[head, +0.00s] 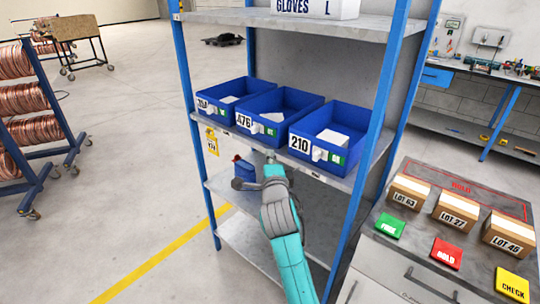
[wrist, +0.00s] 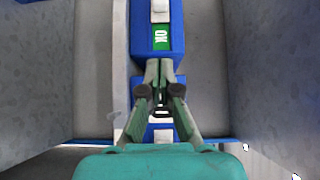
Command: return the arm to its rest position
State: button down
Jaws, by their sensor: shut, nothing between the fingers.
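My teal arm reaches up from the bottom of the head view to the blue-posted shelf rack (head: 362,165). My gripper (head: 271,157) is at the front edge of the shelf that holds the blue bins, below the middle bin. In the wrist view my gripper (wrist: 159,68) has its fingertips together with nothing held between them. A blue bin with a green OK label (wrist: 160,38) is just beyond the fingertips; whether they touch it I cannot tell.
A small blue object (head: 245,171) is partly hidden beside my wrist. Right is a bench with boxes (head: 453,209); copper coil racks (head: 30,130) stand left. Floor between is open.

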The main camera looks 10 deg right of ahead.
jog(key=s+d+f+n+g+y, duration=0.1)
jog(key=s+f+n, duration=0.4)
jog(key=s+f, duration=0.8)
jog(key=s+f+n+y, duration=0.2)
jog(key=s+f+n, duration=0.3)
jog(key=s+f, duration=0.7)
jog(key=s+n+g, duration=0.1)
jog(key=s+n, duration=0.4)
jog(key=s, duration=1.5)
jog(key=s+r+n, duration=0.2)
jog(key=s+r, duration=0.1)
jog(key=s, duration=0.4)
jog(key=s+d+r+n+g, duration=0.1)
jog(key=s+r+n, duration=0.1)
jog(key=s, duration=0.6)
jog(key=shift+s+d+r+n, duration=0.2)
jog(key=shift+r+n, duration=0.2)
